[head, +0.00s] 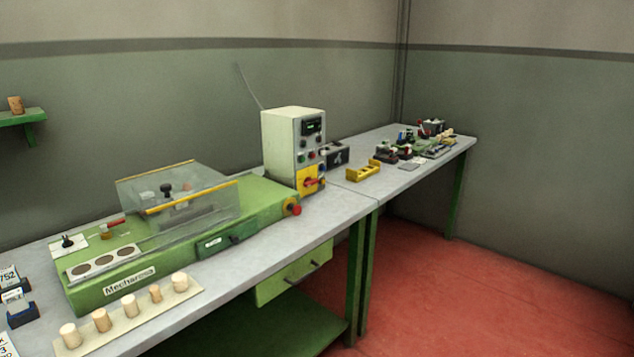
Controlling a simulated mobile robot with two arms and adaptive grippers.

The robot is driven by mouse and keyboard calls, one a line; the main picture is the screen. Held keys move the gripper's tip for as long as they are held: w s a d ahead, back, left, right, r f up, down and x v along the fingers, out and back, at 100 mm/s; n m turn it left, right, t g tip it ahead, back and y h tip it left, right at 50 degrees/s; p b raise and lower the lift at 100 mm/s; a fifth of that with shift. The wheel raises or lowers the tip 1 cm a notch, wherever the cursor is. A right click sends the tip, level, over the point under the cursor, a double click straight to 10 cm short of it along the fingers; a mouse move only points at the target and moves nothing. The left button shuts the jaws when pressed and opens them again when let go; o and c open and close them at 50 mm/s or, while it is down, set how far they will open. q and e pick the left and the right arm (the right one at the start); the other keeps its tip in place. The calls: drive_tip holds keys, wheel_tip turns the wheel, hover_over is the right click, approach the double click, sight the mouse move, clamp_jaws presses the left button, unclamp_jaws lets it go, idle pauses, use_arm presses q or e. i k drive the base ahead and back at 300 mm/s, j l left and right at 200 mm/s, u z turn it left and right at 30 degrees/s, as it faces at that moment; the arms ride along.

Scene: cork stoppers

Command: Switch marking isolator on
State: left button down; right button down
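A rotary isolator with a red handle (313,183) on a yellow plate (304,174) sits low on the front of a cream control box (279,140). The handle looks about sideways, but its exact position is too small to tell. Above it the box has a small dark display (312,126) and several buttons. The box stands at the far right end of a green Mechanma-type machine (255,205). No other isolator is clear in the view. Neither of my grippers is in view.
A red stop knob (294,208) is on the machine's end. A clear guard (190,190) stands over its middle. A board of stoppers (73,346) lies along the front edge. A yellow holder (363,171) and small items are on the right table (400,180). The red floor (470,300) is clear.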

sight(308, 181)
drive_tip(key=i+l, duration=1.3)
drive_tip(key=l, duration=0.15)
drive_tip(key=i+l+u, duration=0.1)
drive_tip(key=i+l, duration=0.55)
drive_tip(key=l, duration=0.1)
